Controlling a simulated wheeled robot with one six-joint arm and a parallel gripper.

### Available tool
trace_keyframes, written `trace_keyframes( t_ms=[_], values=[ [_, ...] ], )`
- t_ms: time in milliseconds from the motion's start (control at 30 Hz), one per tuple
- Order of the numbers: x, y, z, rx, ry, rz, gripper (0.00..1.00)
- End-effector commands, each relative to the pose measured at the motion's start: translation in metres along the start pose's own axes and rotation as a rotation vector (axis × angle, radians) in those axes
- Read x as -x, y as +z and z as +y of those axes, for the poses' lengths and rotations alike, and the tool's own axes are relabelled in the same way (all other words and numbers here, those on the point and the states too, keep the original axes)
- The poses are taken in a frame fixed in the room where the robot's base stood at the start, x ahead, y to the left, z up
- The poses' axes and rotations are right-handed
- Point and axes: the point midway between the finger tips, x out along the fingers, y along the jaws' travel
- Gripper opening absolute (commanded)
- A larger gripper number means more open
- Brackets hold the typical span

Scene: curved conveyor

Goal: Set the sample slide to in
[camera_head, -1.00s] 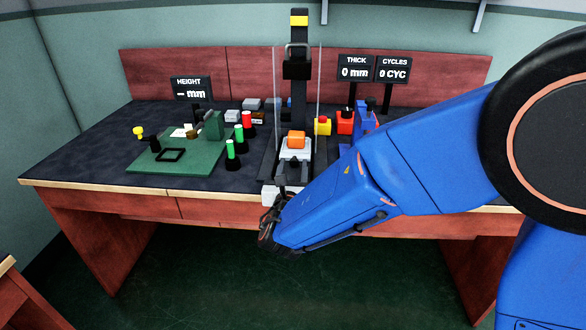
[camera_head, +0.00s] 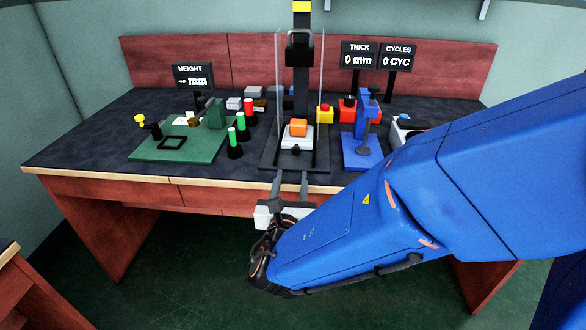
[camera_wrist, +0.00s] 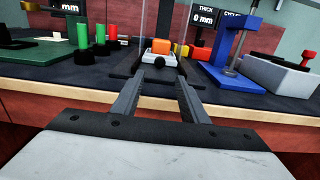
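The sample slide appears to be the white block (camera_head: 296,142) with a dark knob at its front, on the dark base (camera_head: 266,160) of the central press. An orange block (camera_head: 298,127) sits on top of it. In the wrist view the slide (camera_wrist: 158,59) and orange block (camera_wrist: 161,46) show straight ahead, beyond the fingertips. My gripper (camera_head: 291,174) is at the table's front edge, in front of the base and apart from the slide. In the wrist view my gripper (camera_wrist: 161,78) has its two fingers spread with nothing between them.
Clear panels (camera_head: 279,85) flank the press. Green and red posts (camera_head: 237,135) stand left, beside a green board (camera_head: 185,148). Open floor lies below the table edge.

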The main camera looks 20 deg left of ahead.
Motion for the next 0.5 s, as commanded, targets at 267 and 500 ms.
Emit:
trace_keyframes(
  t_ms=[267,500],
  values=[
    [0.043,0.001,0.001,0.0,0.003,-0.001,0.4],
    [0.059,0.0,0.0,0.0,0.001,-0.001,0.4]
  ],
)
